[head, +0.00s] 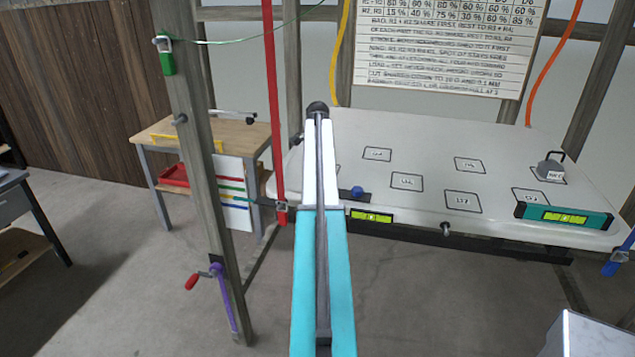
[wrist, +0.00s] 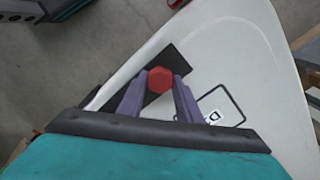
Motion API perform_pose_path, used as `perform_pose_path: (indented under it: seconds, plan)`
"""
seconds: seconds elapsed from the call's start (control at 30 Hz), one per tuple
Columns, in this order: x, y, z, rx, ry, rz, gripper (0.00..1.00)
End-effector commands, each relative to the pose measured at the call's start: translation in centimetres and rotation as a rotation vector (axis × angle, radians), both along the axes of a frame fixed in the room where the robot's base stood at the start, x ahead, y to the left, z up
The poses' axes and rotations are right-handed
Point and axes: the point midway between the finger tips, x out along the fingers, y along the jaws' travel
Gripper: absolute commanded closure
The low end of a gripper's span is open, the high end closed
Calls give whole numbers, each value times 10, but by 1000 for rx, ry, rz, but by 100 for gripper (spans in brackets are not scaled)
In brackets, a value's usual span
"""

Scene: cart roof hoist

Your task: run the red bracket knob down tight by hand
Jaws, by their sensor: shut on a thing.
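The red bracket knob (wrist: 160,79) is hexagonal and sits on a black bracket plate (wrist: 173,62) at the edge of the white roof panel (wrist: 225,45). My gripper (wrist: 158,86) has its two purple fingers on either side of the knob and is shut on it. In the head view my arm runs up the middle and hides the knob and the fingers. The white panel (head: 420,145) also shows there, with marked rectangles on top. Whether the knob is tight against the bracket cannot be told.
A blue knob (head: 357,191) sits on the panel's near edge, close right of my arm. A teal level (head: 565,215) and a grey weight (head: 550,170) are at right. A wooden post (head: 195,130) and a red strap (head: 271,100) stand left. The floor at lower left is clear.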

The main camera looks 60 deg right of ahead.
Motion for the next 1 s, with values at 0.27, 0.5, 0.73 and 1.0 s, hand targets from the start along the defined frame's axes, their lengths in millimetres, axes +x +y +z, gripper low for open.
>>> perform_pose_path:
  seconds: [0.27, 0.5, 0.73, 1.0]
  plan:
    - [-1, -2, 4, -7, 0, -164, 91]
    - [-1, -2, 4, -7, -1, -220, 91]
    - [-1, -3, 4, -8, -2, -225, 91]
    - [0, -2, 4, -6, -2, -223, 50]
